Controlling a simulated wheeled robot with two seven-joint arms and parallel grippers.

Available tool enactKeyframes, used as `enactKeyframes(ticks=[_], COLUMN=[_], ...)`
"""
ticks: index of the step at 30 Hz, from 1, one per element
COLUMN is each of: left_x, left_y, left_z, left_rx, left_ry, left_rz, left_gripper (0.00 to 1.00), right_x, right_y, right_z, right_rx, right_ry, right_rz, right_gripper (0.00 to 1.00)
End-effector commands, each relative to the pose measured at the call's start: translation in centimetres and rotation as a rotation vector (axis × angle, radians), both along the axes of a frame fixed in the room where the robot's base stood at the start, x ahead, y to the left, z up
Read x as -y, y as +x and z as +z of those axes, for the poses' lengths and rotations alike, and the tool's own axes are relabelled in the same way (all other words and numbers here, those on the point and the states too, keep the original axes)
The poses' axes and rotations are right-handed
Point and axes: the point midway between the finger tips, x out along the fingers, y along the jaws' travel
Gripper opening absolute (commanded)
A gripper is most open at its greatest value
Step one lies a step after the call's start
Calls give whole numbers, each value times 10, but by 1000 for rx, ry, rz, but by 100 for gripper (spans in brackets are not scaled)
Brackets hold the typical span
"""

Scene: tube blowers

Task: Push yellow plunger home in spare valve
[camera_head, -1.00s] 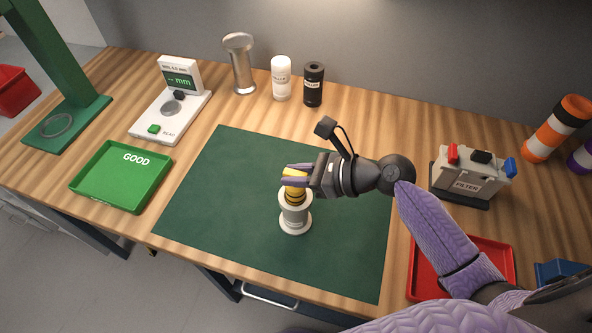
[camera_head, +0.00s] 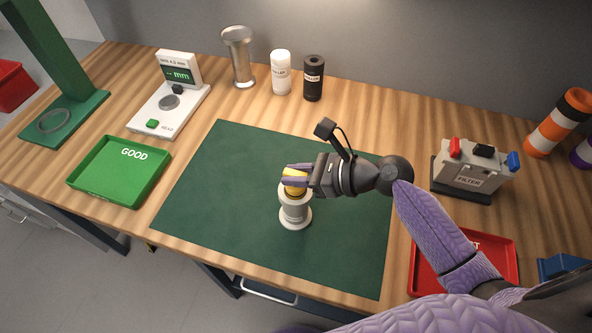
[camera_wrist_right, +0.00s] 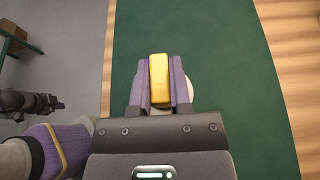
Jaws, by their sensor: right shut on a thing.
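The spare valve (camera_head: 295,212) is a pale grey cylinder with a wide base, standing upright on the green mat (camera_head: 232,175). The yellow plunger (camera_head: 293,188) sits in its top, with only a short part showing above the rim. My right gripper (camera_head: 298,181) comes in from the right and is shut on the plunger, just above the valve. In the right wrist view the yellow plunger (camera_wrist_right: 159,80) is between the two purple fingers, and part of the pale valve (camera_wrist_right: 189,88) shows behind them.
A green GOOD tray (camera_head: 118,190) is at left, with a gauge (camera_head: 168,104) behind it. A metal cup (camera_head: 240,60), white bottle (camera_head: 281,75) and black bottle (camera_head: 313,80) stand at the back. A FILTER box (camera_head: 468,175) and red tray (camera_head: 508,262) are at right. The mat around the valve is clear.

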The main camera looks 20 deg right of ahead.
Motion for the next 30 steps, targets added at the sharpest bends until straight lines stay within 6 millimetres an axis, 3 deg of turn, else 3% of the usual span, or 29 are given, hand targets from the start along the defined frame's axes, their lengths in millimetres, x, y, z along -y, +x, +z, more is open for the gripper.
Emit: enactKeyframes(ticks=[30], left_x=[7], left_y=[-1], left_z=[-12], left_rx=[-2], left_ry=[-11], left_rz=[4], left_gripper=[0], right_x=[0], right_y=[0], right_z=[-22], right_rx=[-1], right_ry=[-1], right_rz=[0], right_gripper=[0])
